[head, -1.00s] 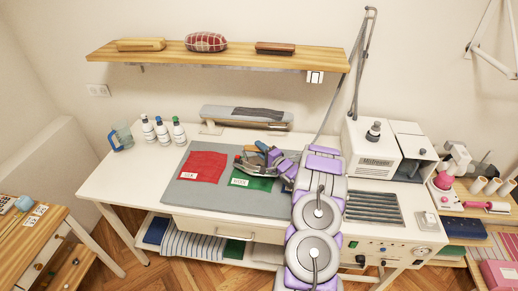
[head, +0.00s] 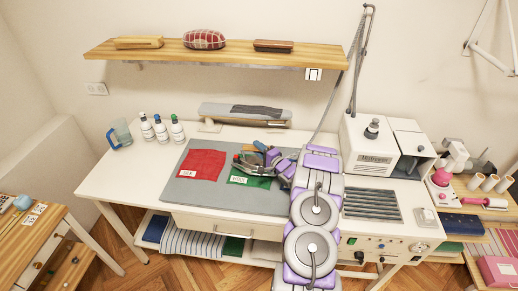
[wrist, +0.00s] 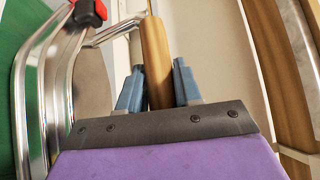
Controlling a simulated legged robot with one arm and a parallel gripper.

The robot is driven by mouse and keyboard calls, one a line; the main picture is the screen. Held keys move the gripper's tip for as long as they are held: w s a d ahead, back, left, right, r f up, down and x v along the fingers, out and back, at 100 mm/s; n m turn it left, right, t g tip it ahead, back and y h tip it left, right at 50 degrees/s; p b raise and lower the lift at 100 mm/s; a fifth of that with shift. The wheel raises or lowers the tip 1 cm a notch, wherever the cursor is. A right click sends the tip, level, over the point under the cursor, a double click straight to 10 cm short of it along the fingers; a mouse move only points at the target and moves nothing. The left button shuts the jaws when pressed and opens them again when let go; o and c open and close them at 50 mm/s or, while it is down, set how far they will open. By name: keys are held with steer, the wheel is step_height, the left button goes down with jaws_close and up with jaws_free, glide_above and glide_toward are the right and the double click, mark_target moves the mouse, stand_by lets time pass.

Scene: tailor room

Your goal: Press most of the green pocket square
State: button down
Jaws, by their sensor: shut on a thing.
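The green pocket square (head: 262,183) lies on the grey pressing mat (head: 215,203), right of a red square. A white label reading WOOL sits at its front left. The iron (head: 250,163), with a shiny metal body, is over the back part of the green square and hides it there. I cannot tell whether the soleplate touches the cloth. My gripper (head: 273,155) is shut on the iron's wooden handle. The wrist view shows the blue fingers (wrist: 157,88) on either side of the handle (wrist: 156,55), with green cloth (wrist: 12,60) at the left edge.
The red square (head: 203,164), labelled SILK, lies left of the iron. A padded sleeve board (head: 245,112) stands behind the mat. Several bottles and a blue-handled jug (head: 120,134) stand at the table's left. The steam station (head: 372,150) stands at the right. A wooden shelf hangs above.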

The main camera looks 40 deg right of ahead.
steer(key=shift+f, duration=0.65)
stand_by(0.4)
steer(key=s+a+p, duration=0.1)
steer(key=s+a, duration=0.3)
steer(key=a, duration=0.1)
steer(key=shift+s+a, duration=0.2)
steer(key=shift+s, duration=0.15)
stand_by(1.2)
steer(key=shift+f, duration=0.1)
steer(key=shift+w+d+p, duration=0.1)
steer(key=shift+p, duration=0.2)
steer(key=shift+w+d, duration=1.15)
steer(key=shift+d, duration=0.2)
steer(key=shift+w+d, duration=1.1)
steer(key=shift+d, duration=0.2)
steer(key=shift+w+d, duration=0.1)
steer(key=shift+w+d, duration=0.55)
steer(key=shift+d, duration=0.05)
steer(key=shift+w+d+b, duration=0.45)
steer(key=shift+w+d, duration=1.25)
steer(key=shift+d, duration=0.3)
